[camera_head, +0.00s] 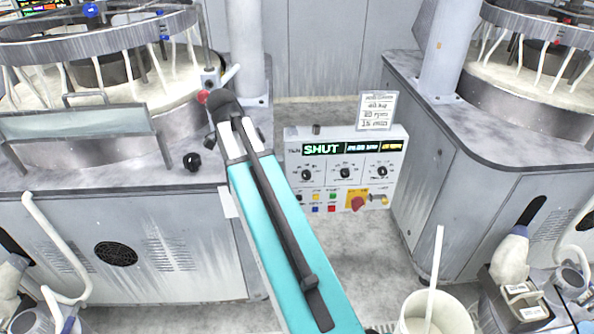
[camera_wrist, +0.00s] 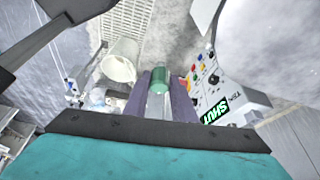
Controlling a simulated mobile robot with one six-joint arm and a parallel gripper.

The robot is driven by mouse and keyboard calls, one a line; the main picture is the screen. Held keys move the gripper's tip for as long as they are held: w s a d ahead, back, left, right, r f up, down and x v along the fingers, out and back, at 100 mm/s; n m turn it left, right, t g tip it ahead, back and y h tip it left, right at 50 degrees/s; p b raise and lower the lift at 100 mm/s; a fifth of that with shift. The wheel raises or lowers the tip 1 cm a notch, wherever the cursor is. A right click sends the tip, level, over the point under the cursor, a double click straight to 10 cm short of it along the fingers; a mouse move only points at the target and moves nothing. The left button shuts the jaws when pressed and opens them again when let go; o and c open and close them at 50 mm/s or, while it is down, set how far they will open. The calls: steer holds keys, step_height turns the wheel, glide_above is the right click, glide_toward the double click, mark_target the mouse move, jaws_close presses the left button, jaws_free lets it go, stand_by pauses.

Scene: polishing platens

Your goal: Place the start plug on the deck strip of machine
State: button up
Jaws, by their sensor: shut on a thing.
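In the wrist view, my gripper (camera_wrist: 160,92) is shut on a green-topped cylinder (camera_wrist: 159,78), which I take as the start plug. The plug sits between the two greyish-purple fingers, clear of any surface I can make out. In the head view, my teal arm reaches up and left, and the gripper and plug cannot be made out. The left machine's grey deck strip (camera_head: 70,180) runs along its front edge. The right machine's deck (camera_head: 478,120) is at the upper right. The task does not say which machine.
A small black knob (camera_head: 192,161) stands on the left deck, close left of my arm. A control box (camera_head: 345,170) reading SHUT stands between the machines.

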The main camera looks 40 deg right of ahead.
steer(key=w+a+n+t+y+b, duration=0.1)
steer(key=w+a+n+t+y, duration=0.1)
steer(key=w+a+n, duration=0.7)
steer(key=w+a+n+t+y+b, duration=0.1)
steer(key=w+a+n+t, duration=0.3)
steer(key=w+a+n, duration=0.5)
steer(key=a+n+y, duration=0.1)
steer(key=a+n, duration=0.4)
steer(key=a, duration=0.2)
steer(key=shift+f+t, duration=0.2)
steer(key=shift+t, duration=0.1)
